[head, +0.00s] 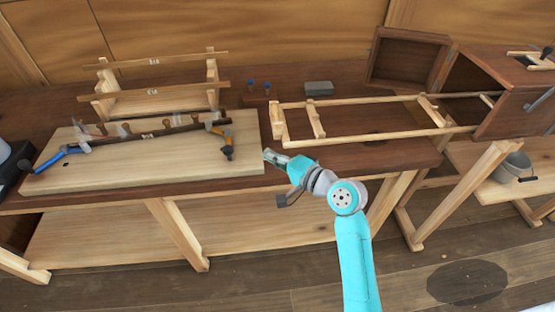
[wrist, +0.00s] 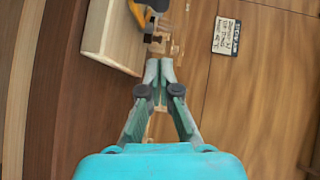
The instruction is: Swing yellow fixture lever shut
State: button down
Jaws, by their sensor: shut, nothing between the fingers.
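The yellow fixture lever (head: 226,139) is at the right end of the fixture on the pale wooden board (head: 90,170), with a dark end pointing toward the front. Part of it shows at the top of the wrist view (wrist: 138,12), next to the board's edge. A blue lever (head: 62,155) is at the fixture's left end. My gripper (head: 268,155) is at the right edge of the board, to the right of the yellow lever and apart from it. Its fingertips (wrist: 160,66) are together and empty.
A dark strip (head: 165,132) runs along the fixture between the levers. A wooden rack (head: 160,100) stands behind the board. To the right are a long wooden frame (head: 370,135), a grey block (head: 318,88) and an open brown box (head: 408,58). A labelled card (wrist: 226,36) lies in the wrist view.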

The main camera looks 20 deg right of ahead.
jog(key=x, duration=0.5)
jog(key=shift+a, duration=0.1)
jog(key=a, duration=0.1)
jog(key=w+a, duration=0.1)
jog(key=a, duration=0.1)
jog(key=shift+w+f, duration=0.2)
jog(key=shift+f, duration=0.1)
jog(key=shift+w+a+f, duration=0.1)
jog(key=shift+w+a, duration=0.05)
jog(key=shift+a, duration=0.2)
jog(key=shift+a, duration=0.1)
